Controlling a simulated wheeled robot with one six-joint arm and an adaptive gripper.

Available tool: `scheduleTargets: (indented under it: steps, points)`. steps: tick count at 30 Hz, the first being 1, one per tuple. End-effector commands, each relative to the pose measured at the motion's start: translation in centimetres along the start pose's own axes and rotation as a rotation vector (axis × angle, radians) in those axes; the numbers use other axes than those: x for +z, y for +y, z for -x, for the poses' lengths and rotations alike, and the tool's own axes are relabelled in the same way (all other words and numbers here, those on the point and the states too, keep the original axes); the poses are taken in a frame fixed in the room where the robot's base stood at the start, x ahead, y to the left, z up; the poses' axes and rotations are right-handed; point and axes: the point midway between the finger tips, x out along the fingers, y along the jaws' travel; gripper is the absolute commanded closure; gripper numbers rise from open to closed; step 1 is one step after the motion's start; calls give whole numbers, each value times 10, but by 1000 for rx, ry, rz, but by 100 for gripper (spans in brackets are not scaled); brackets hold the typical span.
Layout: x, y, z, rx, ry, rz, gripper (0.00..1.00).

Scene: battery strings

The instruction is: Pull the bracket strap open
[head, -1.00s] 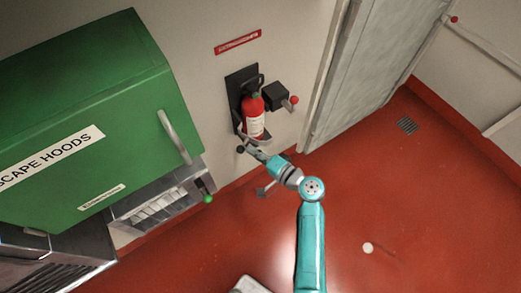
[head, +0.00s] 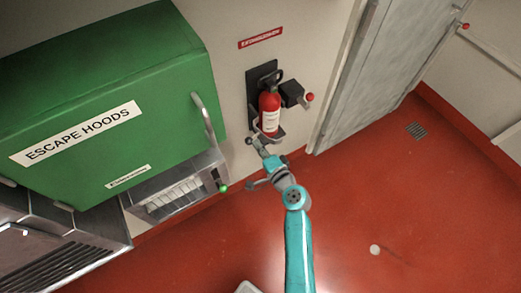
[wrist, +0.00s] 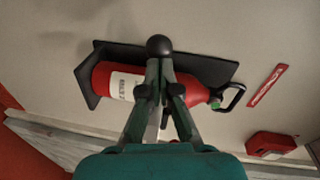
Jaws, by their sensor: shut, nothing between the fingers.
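A red fire extinguisher (head: 269,110) with a white label stands in a black wall bracket (head: 252,95). In the wrist view the extinguisher (wrist: 105,80) lies across the picture with the bracket plate (wrist: 215,65) behind it. A black ball knob (head: 249,141) sits at the lower left of the bracket; it also shows in the wrist view (wrist: 159,45), right at the fingertips. My gripper (head: 260,142) is shut and empty, below the extinguisher and close beside the knob. My fingers hide the middle of the extinguisher, and I cannot tell how the strap lies there.
A green escape-hoods cabinet (head: 105,100) with a metal handle stands left, above a metal unit (head: 175,190) with a green-tipped lever (head: 223,188). A door (head: 375,75) is right. The red floor is mostly clear.

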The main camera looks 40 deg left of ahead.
Motion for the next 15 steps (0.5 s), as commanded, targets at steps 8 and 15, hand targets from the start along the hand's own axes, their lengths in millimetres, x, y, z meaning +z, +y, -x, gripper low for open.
scheduleTargets:
  steps: [8, 15]
  points:
    - [17, -5, -13, 12, 97, -12, 100]
    - [30, -8, -26, 13, 96, -13, 100]
